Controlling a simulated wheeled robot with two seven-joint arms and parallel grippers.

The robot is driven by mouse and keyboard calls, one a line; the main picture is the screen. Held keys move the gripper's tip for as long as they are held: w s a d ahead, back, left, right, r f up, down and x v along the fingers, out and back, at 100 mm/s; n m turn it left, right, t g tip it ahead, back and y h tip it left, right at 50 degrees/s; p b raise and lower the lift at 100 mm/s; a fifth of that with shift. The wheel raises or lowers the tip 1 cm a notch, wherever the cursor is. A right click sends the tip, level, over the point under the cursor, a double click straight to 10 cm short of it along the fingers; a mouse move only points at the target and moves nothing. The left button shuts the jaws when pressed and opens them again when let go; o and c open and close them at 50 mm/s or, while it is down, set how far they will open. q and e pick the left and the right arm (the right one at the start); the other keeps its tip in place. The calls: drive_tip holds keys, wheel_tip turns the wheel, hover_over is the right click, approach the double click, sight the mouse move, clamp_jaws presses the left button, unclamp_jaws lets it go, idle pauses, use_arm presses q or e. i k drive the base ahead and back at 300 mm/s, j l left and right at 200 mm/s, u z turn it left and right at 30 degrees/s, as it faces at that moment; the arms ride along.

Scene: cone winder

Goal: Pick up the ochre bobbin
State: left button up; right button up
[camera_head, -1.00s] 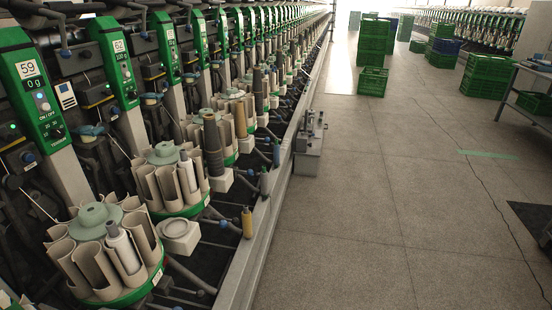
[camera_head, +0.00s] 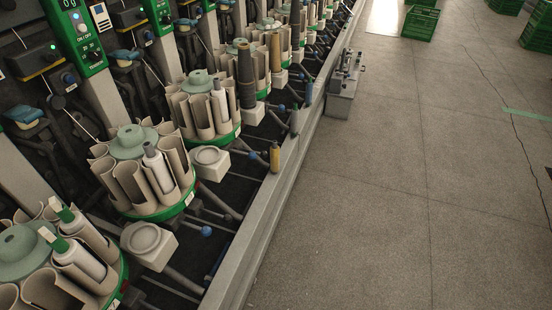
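A small ochre bobbin (camera_head: 275,157) stands upright at the inner side of the machine's front rail, right of a pale square block with a round top. A taller ochre-brown bobbin (camera_head: 275,52) stands farther back, next to a round magazine. Neither of my grippers shows in this view, and nothing is seen touching either bobbin.
Round magazines (camera_head: 183,205) with beige pockets line the left, some holding white or dark bobbins. A long grey rail (camera_head: 262,218) edges the machine. A grey metal box (camera_head: 341,100) stands against it. A green crate (camera_head: 421,23) is far back.

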sight(274, 150)
drive_tip(key=i+l+u, duration=0.25)
drive_tip(key=i+l, duration=0.15)
drive_tip(key=i+l+u, duration=0.55)
drive_tip(key=i+l, duration=0.15)
drive_tip(key=l, duration=0.3)
